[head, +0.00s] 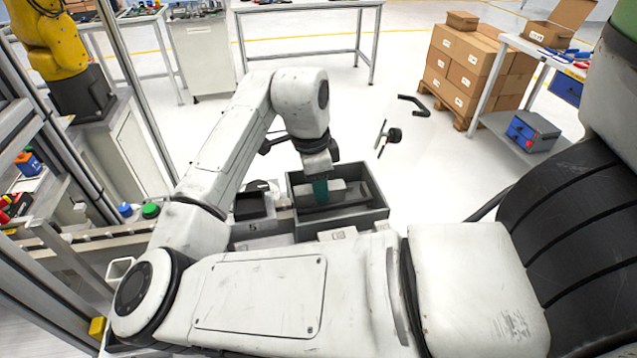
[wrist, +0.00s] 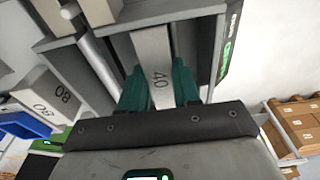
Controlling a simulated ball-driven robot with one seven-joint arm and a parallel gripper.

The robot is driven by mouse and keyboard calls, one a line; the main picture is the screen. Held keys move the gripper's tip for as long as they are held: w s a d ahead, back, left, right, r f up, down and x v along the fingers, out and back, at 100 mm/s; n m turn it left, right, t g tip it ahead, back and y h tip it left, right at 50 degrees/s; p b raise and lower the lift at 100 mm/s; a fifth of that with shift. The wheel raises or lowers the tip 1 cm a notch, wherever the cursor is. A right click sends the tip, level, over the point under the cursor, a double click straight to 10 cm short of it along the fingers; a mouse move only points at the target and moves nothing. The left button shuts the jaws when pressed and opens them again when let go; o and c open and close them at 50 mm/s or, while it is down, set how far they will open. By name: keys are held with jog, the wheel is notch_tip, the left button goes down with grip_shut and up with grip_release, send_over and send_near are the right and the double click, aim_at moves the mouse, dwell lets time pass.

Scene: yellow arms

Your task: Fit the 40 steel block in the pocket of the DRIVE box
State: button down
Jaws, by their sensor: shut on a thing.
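In the wrist view the 40 steel block (wrist: 160,68), a pale grey bar marked 40, stands between the teal fingers of my gripper (wrist: 158,84). The fingers are shut on it. In the head view my gripper (head: 320,192) points down into a dark grey open box (head: 375,217). A pale bar (head: 340,187) shows at the fingers, inside the box outline. The box wall with a green-and-white label (wrist: 229,42) is right of the block in the wrist view; its lettering is too small to read surely. The block's far end and the pocket are hidden.
A block marked 80 (wrist: 47,97) lies left of my gripper in the wrist view. A smaller black bin (head: 252,204) stands left of the box. Green and blue caps (head: 150,210) sit on the rail farther left. Open floor lies beyond the box.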

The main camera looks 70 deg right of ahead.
jog(key=c, duration=0.7)
grip_release()
jog(key=shift+c, duration=0.2)
jog(key=shift+r, duration=0.1)
jog(key=shift+r+p, duration=3)
jog(key=shift+r, duration=0.45)
jog(key=shift+s+f, duration=0.1)
